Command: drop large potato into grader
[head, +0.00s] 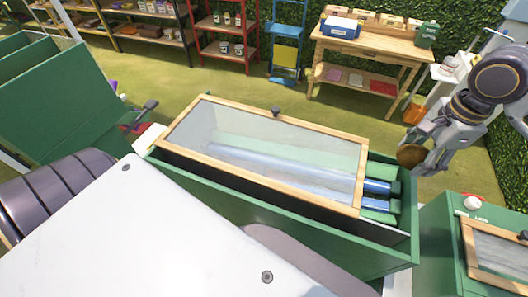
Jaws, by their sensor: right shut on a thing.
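A brown potato (410,156) is held in the air right of the large green machine. My right gripper (417,151) is shut on it, and the fingers partly cover it. The green machine (300,228), which looks like the grader, stands in the middle. A wood-framed clear lid (270,150) covers most of its top. Blue and green rollers (378,187) show at its uncovered right end. The potato is apart from the machine, beyond its right end. My left gripper is not in view; only part of my left arm shows at the left.
A second green box (440,240) with a framed lid stands at the lower right. Slanted green panels (65,105) rise at the left. A wooden workbench (370,50) and a red shelf (222,40) stand at the back. Open grass (240,85) lies between.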

